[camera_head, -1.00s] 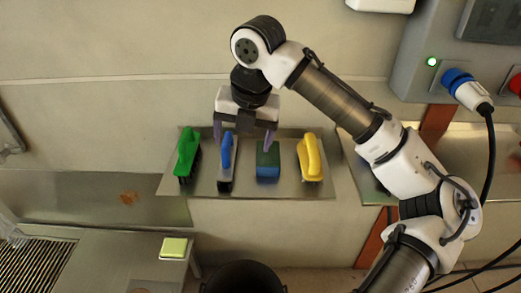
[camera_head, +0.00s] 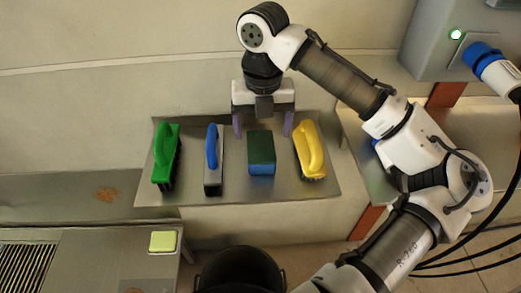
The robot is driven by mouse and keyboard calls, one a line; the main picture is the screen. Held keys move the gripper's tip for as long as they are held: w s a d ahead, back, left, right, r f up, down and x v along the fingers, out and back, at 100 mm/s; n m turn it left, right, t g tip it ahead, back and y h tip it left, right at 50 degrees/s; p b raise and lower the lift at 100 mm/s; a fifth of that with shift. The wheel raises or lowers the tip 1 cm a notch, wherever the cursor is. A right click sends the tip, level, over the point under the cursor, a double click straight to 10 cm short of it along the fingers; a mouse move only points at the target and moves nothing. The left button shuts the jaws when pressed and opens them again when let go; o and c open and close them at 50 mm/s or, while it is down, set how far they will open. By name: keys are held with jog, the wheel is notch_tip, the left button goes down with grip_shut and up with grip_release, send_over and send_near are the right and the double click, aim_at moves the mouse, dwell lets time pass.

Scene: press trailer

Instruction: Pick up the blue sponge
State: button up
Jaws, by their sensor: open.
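The blue sponge (camera_head: 262,168) with a dark green top lies on a metal shelf (camera_head: 230,192), between a blue-handled tool and a yellow-handled brush. My gripper (camera_head: 262,130) is open and empty. Its two purple fingers point down at the back of the shelf, one to either side of the sponge's line in the picture. The fingertips appear just behind or above the sponge's far edge; I cannot tell their exact height.
A blue-handled tool (camera_head: 212,160) and a green brush (camera_head: 166,155) are left of the sponge. A yellow brush (camera_head: 310,150) is close on its right. A black bucket (camera_head: 240,272) stands below the shelf. A yellow-green pad (camera_head: 163,241) lies on the lower left counter.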

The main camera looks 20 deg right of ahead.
aim_at(261, 145)
jog(key=shift+w+a+f+p, duration=0.1)
jog(key=shift+f+p, duration=0.1)
jog(key=shift+f, duration=1.5)
jog(key=shift+a+f+p, duration=0.1)
jog(key=shift+f+p, duration=0.05)
jog(key=shift+f, duration=1.5)
jog(key=c, duration=1.1)
jog(key=shift+o, duration=0.2)
jog(key=shift+r, duration=0.1)
notch_tip(261, 145, up, 20)
jog(key=shift+p, duration=0.3)
jog(key=o, duration=0.4)
jog(key=c, duration=0.3)
